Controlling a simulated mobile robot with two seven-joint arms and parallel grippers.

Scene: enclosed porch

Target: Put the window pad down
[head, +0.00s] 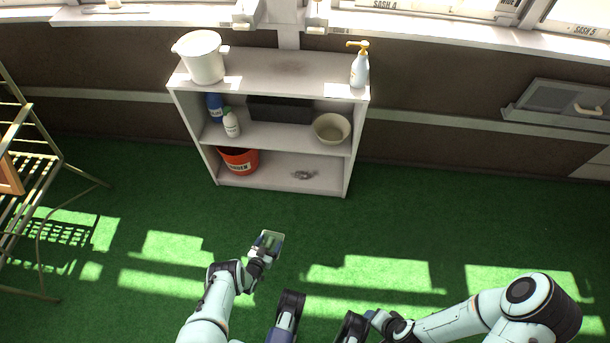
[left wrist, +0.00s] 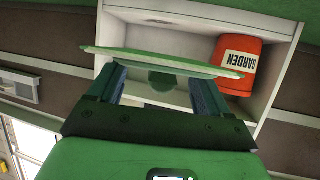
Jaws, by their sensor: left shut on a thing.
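The window pad (head: 269,239) is a thin flat piece with a green face and a pale edge. My left gripper (head: 264,248) is shut on it and holds it over the green floor in front of the white shelf unit. In the left wrist view the pad (left wrist: 150,60) spans across the two fingertips of my left gripper (left wrist: 162,78), seen nearly edge-on. My right gripper (head: 376,320) is low in the head view at the right arm's end; its fingers are too unclear to judge.
The white shelf unit (head: 270,184) stands by the wall. Its top bears a white bucket (head: 203,60) and a pump bottle (head: 359,70), with bare room between. Below are bottles, a bowl (head: 331,128), a dark box (head: 280,109) and a red bucket (head: 239,161). A metal rack (head: 35,165) stands left.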

